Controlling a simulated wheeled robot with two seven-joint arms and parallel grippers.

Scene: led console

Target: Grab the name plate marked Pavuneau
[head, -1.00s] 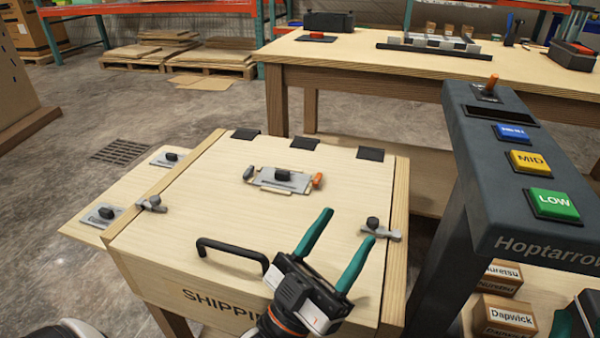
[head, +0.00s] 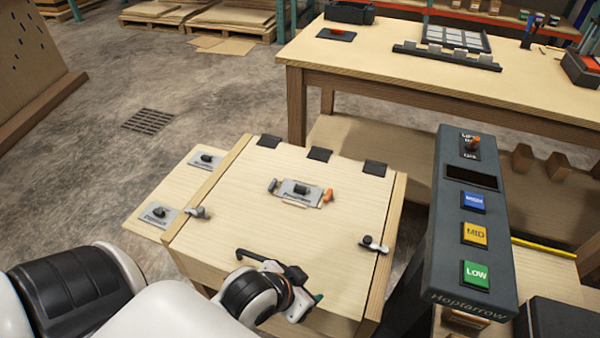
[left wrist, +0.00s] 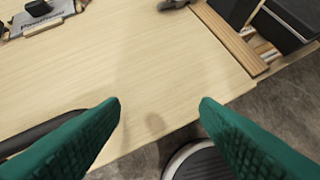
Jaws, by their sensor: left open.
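A grey name plate (head: 300,193) with a black knob lies on the lid of the wooden shipping box (head: 235,210), between a grey and an orange latch piece. It also shows at the upper left of the left wrist view (left wrist: 42,24), partly cut off; its lettering is small and blurred. Two more knobbed plates, an upper one (head: 207,160) and a lower one (head: 157,216), lie on the side board (head: 172,200). My left gripper (head: 310,288) is open and empty near the lid's front edge, beside the black handle (head: 252,256). Its green fingers (left wrist: 160,103) are apart. My right gripper is out of view.
Grey toggle clamps stand on the lid at left (head: 198,212) and right (head: 374,245). A dark console (head: 450,280) with blue, yellow and green buttons rises to the right. A workbench (head: 400,80) stands behind.

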